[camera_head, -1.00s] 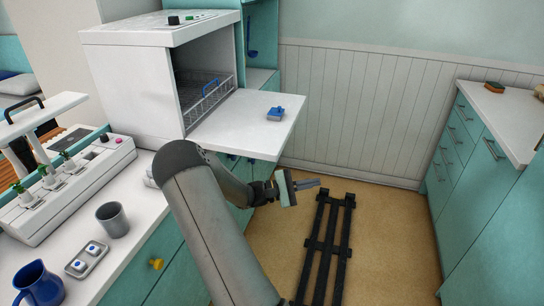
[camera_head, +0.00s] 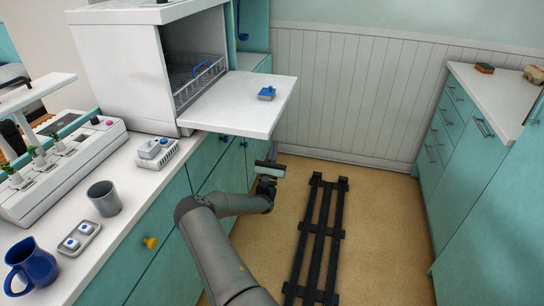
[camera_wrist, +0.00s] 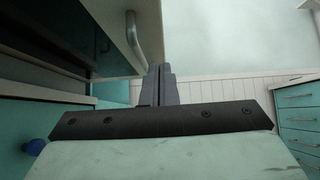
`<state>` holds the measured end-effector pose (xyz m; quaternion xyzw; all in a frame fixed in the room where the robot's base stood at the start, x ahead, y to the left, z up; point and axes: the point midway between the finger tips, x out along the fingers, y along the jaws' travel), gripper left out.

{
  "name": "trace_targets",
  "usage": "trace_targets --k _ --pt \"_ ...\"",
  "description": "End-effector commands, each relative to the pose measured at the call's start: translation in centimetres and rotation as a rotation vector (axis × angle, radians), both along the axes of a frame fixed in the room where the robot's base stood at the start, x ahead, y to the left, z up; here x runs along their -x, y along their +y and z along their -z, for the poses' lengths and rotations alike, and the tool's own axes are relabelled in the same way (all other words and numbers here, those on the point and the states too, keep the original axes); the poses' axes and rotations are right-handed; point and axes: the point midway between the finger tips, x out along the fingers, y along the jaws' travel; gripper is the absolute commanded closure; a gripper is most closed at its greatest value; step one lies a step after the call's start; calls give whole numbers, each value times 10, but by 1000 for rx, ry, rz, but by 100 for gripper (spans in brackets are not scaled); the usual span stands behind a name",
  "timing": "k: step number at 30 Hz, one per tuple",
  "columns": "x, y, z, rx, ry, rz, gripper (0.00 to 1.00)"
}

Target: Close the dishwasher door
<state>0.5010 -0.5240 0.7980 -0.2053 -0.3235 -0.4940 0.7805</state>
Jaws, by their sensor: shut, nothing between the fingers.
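The white dishwasher (camera_head: 125,70) stands on the counter at the upper left. Its door (camera_head: 225,105) is folded down flat, and the wire rack (camera_head: 200,85) shows inside. A small blue piece (camera_head: 267,93) sits on the door's upper face. My gripper (camera_head: 270,168) appears just below the door's outer edge in the head view, its fingers hard to make out there. In the wrist view the fingers (camera_wrist: 160,85) are shut and empty. The door (camera_wrist: 105,25) is at upper left there, with its curved handle (camera_wrist: 136,42) close to the fingertips; I cannot tell if they touch.
A grey cup (camera_head: 104,199), a blue jug (camera_head: 32,268), a small tray (camera_head: 80,240) and a white block (camera_head: 155,152) stand on the left counter. Teal cabinets (camera_head: 450,140) line the right. A black rail (camera_head: 320,235) lies on the open floor.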

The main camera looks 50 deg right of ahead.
Motion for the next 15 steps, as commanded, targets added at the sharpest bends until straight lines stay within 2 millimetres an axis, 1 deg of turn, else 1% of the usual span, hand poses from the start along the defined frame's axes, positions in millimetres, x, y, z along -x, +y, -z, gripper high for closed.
trace_targets --k 1,6,9,12,15 --pt "-2 -9 -10 1 -3 3 100" --pt "-13 -28 -36 0 -2 1 100" --pt "-12 -26 -52 -1 -1 3 100" --pt "-12 -26 -62 -1 -1 3 100" --pt "-12 -26 -67 -2 -1 3 100"
